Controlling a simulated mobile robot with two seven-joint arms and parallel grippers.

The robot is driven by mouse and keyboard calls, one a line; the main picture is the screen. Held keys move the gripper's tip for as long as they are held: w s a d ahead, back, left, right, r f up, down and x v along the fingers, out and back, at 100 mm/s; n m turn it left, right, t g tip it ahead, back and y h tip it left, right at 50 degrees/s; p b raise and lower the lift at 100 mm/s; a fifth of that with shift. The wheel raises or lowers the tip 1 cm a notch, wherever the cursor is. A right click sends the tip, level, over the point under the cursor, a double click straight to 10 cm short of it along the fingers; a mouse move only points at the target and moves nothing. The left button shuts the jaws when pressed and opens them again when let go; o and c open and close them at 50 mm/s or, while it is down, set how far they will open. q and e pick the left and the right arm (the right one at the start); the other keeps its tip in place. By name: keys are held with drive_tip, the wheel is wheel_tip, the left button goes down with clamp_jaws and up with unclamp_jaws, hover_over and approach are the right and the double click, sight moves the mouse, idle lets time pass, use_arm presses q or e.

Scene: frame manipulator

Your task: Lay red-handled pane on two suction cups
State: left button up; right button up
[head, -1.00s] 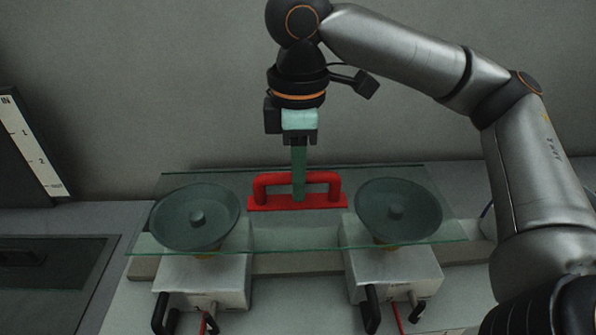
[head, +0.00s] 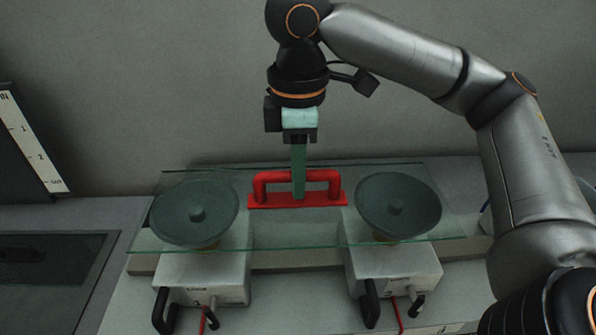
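The clear glass pane (head: 296,236) lies level over two dark round suction cups (head: 194,215) (head: 398,208), which show through it. Its red handle (head: 326,197) stands at the middle of the pane, between the cups. My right gripper (head: 298,190) comes straight down from above, its green fingers at the handle's crossbar. The fingers look closed around the bar, seen edge-on. Whether the pane touches both cups cannot be told from this angle. My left gripper is not in view.
Each cup sits on a white box with a black lever (head: 163,312) (head: 370,303) and a red cord in front. A dark panel with a numbered scale (head: 33,143) stands at the left. A grey wall rises close behind the pane.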

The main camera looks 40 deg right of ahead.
drive_tip(key=o, duration=0.5)
drive_tip(key=shift+o, duration=0.2)
wheel_tip(320, 180, up, 13)
drive_tip(key=shift+f, duration=0.15)
idle(0.3)
